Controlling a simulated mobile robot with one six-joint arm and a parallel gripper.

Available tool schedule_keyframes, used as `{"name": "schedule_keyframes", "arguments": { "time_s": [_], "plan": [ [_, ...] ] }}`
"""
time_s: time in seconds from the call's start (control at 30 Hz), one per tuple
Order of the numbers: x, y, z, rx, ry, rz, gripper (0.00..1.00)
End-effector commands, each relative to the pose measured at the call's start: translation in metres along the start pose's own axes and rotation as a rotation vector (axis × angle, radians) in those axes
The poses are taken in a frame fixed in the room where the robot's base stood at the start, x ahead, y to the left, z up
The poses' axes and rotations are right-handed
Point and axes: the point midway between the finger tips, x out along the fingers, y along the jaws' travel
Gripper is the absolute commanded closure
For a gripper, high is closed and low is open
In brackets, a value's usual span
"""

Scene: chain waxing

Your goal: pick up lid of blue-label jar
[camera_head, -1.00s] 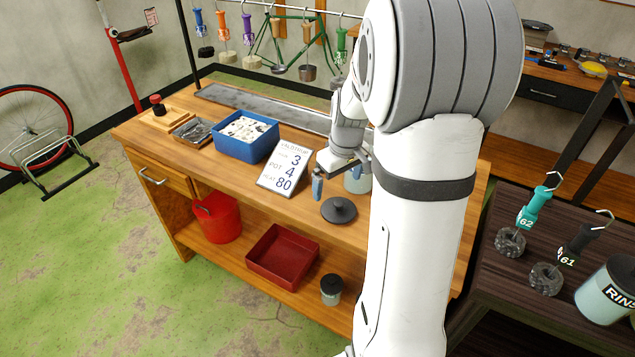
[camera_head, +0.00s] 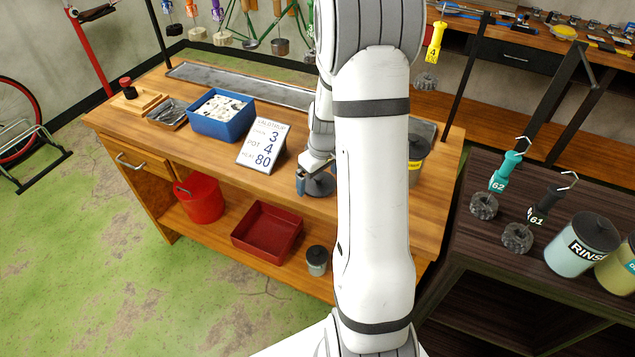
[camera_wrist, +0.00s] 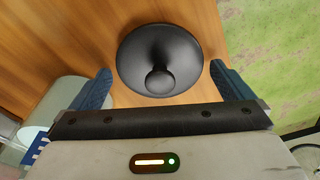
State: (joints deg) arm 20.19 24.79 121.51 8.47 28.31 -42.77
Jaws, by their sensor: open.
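A dark round lid with a knob (camera_wrist: 160,48) lies on the wooden bench top in the wrist view. In the head view the lid (camera_head: 321,186) is partly covered by my gripper (camera_head: 308,182). My gripper also shows in the wrist view (camera_wrist: 160,84), open and empty, one blue finger on each side of the lid's near part, with the knob between them. I cannot tell how high the fingers are above the bench. A pale jar (camera_wrist: 62,98) with a blue-and-white label stands left of the lid in the wrist view; my arm hides it in the head view.
A number card (camera_head: 262,146), a blue bin (camera_head: 221,128) of white pieces and a metal tray stand left on the bench. A yellow-label pot (camera_head: 417,158) stands right of my arm. A red bucket, red tray and small jar (camera_head: 317,260) are on the lower shelf.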

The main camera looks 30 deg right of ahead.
Motion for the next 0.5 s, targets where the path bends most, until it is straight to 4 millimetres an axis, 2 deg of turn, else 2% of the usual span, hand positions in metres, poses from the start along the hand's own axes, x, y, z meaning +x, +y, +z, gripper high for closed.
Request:
{"name": "schedule_keyframes", "arguments": {
  "time_s": [0.13,0.5],
  "plan": [
    [-0.0001,-0.0002,-0.0002,-0.001,0.0,0.0,0.02],
    [-0.0005,-0.0005,-0.0005,-0.001,0.0,0.0,0.32]
  ]
}}
